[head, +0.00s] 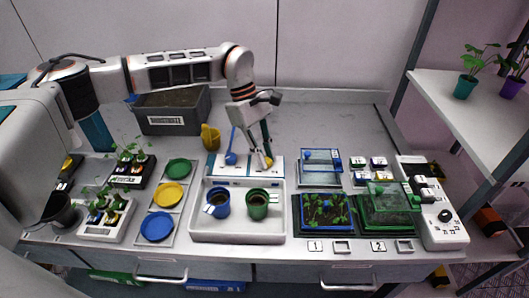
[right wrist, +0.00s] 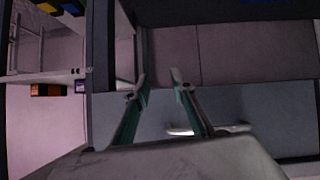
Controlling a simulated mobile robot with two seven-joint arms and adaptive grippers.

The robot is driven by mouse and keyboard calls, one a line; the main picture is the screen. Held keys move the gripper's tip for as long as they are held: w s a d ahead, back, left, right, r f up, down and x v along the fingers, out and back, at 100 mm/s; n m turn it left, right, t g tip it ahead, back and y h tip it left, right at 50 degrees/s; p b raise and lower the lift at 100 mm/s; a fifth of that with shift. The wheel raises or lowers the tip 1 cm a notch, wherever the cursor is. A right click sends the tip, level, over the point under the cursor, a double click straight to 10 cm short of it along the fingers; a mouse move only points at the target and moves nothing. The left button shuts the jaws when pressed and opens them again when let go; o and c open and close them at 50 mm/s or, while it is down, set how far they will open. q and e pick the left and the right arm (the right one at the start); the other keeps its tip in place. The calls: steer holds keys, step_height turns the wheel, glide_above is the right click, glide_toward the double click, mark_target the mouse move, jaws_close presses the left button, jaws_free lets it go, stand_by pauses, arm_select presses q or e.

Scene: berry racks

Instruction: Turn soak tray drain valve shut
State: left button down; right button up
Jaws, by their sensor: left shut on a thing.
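The white soak tray (head: 240,238) sits near the front middle of the bench, with a blue cup (head: 218,204) and a green cup (head: 257,205) in it. Behind it is a white panel (head: 215,167) with a blue lever (head: 231,158) standing up and a small yellow handle (head: 268,163) to its right. My left gripper (head: 265,157) points down at the yellow handle and is shut on it. The fingers partly hide the handle, so its angle is unclear. My right gripper (right wrist: 157,85) is open and empty in the right wrist view.
Coloured dishes (head: 173,195) and seedling racks stand left of the tray. Planted trays (head: 325,211) and a white control box (head: 445,215) stand right. A yellow jug (head: 210,137) is behind. The right wrist view shows drawer fronts with a handle (right wrist: 180,132).

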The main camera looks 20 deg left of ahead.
arm_select(q)
steer(key=shift+m, duration=0.6)
steer(key=c, duration=1.9)
jaws_free()
steer(key=v, duration=1.2)
steer(key=shift+w+d, duration=0.15)
steer(key=shift+w, duration=0.15)
